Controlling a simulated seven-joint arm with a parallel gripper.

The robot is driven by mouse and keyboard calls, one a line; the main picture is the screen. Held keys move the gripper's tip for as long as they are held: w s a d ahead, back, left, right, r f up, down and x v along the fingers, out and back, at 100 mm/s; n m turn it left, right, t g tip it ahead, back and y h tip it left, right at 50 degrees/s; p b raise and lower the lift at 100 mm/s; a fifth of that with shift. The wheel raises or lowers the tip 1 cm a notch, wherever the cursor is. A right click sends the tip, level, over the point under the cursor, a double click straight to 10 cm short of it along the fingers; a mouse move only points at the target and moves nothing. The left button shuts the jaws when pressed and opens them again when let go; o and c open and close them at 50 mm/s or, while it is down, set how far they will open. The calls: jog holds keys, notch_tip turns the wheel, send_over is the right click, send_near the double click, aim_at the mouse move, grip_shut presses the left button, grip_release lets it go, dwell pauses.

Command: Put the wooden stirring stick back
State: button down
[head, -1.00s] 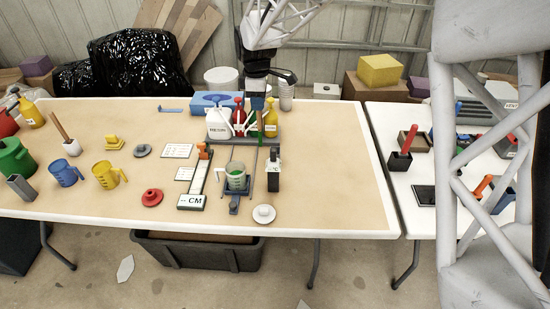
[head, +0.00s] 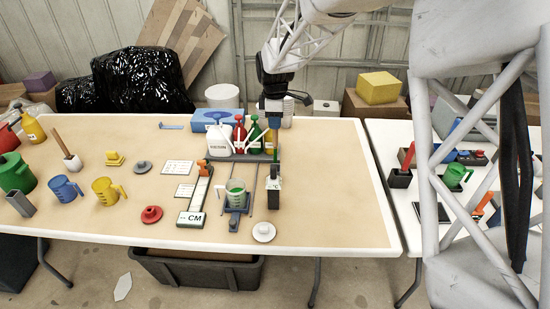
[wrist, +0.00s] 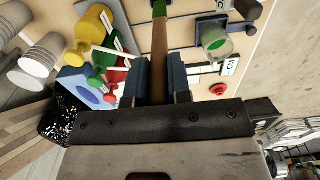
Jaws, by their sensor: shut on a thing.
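My gripper (head: 273,106) points down above the back right of the tan table and is shut on a wooden stick (wrist: 159,45). In the wrist view the brown stick runs between my two blue fingers (wrist: 164,82), its far end green. In the head view the stick hangs upright below my gripper, in line with the black °C holder (head: 274,195); I cannot tell whether its tip is inside or behind it. A clear beaker with green liquid (head: 236,192) stands on a small stand to the left. A white pot (head: 73,162) with a brown stick stands at the far left.
Several bottles, including a white one (head: 219,139), stand in a rack behind the beaker. A CM gauge (head: 194,202), blue jug (head: 65,188) and yellow jug (head: 106,190) stand leftward. The table's right end is clear. A second white table stands right.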

send_over(275, 147)
jog(key=shift+w+a+f, duration=0.1)
jog(key=shift+w+f, duration=0.15)
jog(key=shift+f, duration=1.05)
jog(key=shift+w+f, duration=0.2)
jog(key=shift+f, duration=1.05)
jog(key=shift+f, duration=2)
jog(key=c, duration=1.1)
grip_release()
jog(key=shift+o, duration=0.2)
notch_tip(275, 147, up, 12)
jog(key=shift+r, duration=0.15)
